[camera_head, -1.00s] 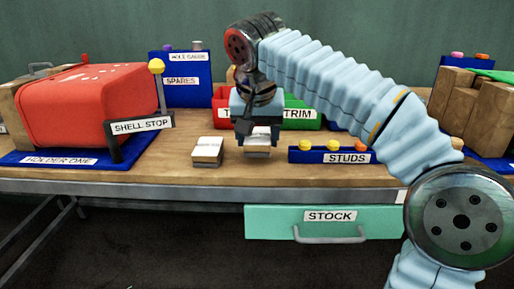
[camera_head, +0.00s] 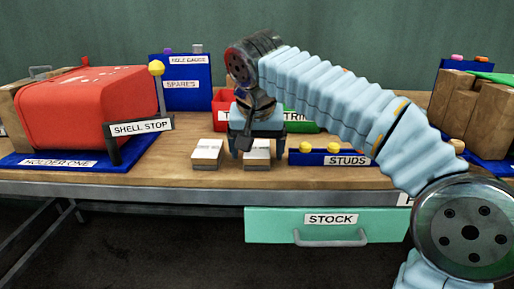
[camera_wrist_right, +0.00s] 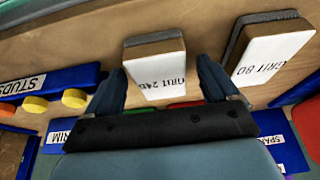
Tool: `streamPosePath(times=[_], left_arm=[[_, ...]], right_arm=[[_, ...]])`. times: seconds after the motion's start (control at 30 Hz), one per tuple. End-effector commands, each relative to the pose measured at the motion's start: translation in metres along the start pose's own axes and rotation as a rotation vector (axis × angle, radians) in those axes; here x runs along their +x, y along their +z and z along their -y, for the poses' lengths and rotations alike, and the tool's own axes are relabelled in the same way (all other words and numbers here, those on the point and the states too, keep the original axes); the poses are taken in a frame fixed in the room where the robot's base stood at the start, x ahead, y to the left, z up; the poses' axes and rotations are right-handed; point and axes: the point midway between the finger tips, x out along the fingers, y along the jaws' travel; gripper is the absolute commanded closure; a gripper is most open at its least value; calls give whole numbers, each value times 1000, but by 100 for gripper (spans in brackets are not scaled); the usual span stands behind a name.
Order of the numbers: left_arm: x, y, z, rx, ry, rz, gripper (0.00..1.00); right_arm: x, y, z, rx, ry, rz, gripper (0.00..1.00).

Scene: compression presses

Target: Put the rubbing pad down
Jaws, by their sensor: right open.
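The rubbing pad marked GRIT 240 (camera_head: 257,152) lies flat on the wooden bench near its front edge. In the right wrist view this white-topped pad (camera_wrist_right: 158,68) shows between the fingertips, with a gap on each side. My right gripper (camera_head: 258,148) is open and empty above and around the pad, pointing down, with one finger to each side. It also shows in the right wrist view (camera_wrist_right: 162,74). A second pad, marked GRIT 80 (camera_head: 207,152), lies just left of it and also shows in the right wrist view (camera_wrist_right: 272,52). My left gripper is not in view.
A blue STUDS tray (camera_head: 328,158) with yellow pieces stands close on the right. Red and green TRIM bins (camera_head: 303,126) are behind the gripper. The STOCK drawer (camera_head: 275,226) is below.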

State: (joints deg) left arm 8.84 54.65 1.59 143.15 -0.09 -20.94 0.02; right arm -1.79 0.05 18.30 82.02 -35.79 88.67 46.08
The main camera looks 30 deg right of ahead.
Motion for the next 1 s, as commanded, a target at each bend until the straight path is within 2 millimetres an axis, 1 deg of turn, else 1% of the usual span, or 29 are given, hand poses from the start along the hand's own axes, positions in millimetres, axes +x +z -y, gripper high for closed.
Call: streamPosePath(times=[0.07, 0.17, 0.4, 0.53, 0.6, 0.7, 1.0], left_arm=[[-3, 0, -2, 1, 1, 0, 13], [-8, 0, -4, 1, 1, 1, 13], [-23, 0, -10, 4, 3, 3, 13], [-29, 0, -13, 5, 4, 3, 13], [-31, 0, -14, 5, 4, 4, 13], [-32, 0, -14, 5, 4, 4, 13], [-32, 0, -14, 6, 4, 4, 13]], right_arm=[[-8, -1, 0, 0, -2, -2, 13], [-26, -2, 1, -1, -3, -3, 13], [-84, -2, 1, -3, -4, -3, 13], [-106, -2, 1, -3, -3, -1, 13], [-114, -2, 1, -3, -2, 0, 13], [-120, -1, 0, -2, 0, 1, 13], [-121, 0, 0, -2, 1, 0, 13]])
